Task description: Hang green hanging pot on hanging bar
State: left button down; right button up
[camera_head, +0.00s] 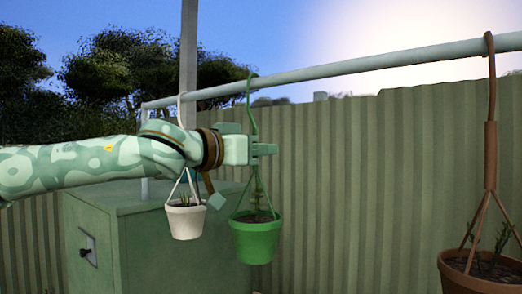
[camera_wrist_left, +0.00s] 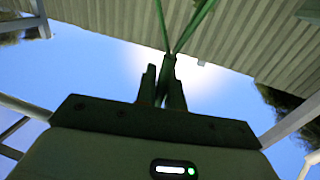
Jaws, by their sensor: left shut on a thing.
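The green hanging pot (camera_head: 256,238) is upright in the head view, with its green hanger rising to a hook (camera_head: 251,84) at the hanging bar (camera_head: 330,66). The hook looks to be over the bar, but I cannot tell whether its weight rests there. My left gripper (camera_head: 268,149) is shut on the green hanger between pot and hook. In the left wrist view the gripper (camera_wrist_left: 163,85) is closed around the hanger, whose green straps (camera_wrist_left: 190,28) spread beyond it. The right gripper is not in view.
A white hanging pot (camera_head: 186,222) hangs left of the green one, partly behind my left arm. A brown hanging pot (camera_head: 480,272) hangs at the far right. A green cabinet (camera_head: 150,240) and a corrugated fence (camera_head: 350,190) stand behind. The bar between green and brown pots is clear.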

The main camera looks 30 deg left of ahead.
pick_arm(q)
jog(key=c, duration=1.4)
grip_release()
jog(key=shift+r, duration=0.1)
jog(key=shift+s, duration=0.15)
jog(key=b+v, duration=0.4)
jog(key=v, duration=1.2)
jog(key=shift+a, duration=0.15)
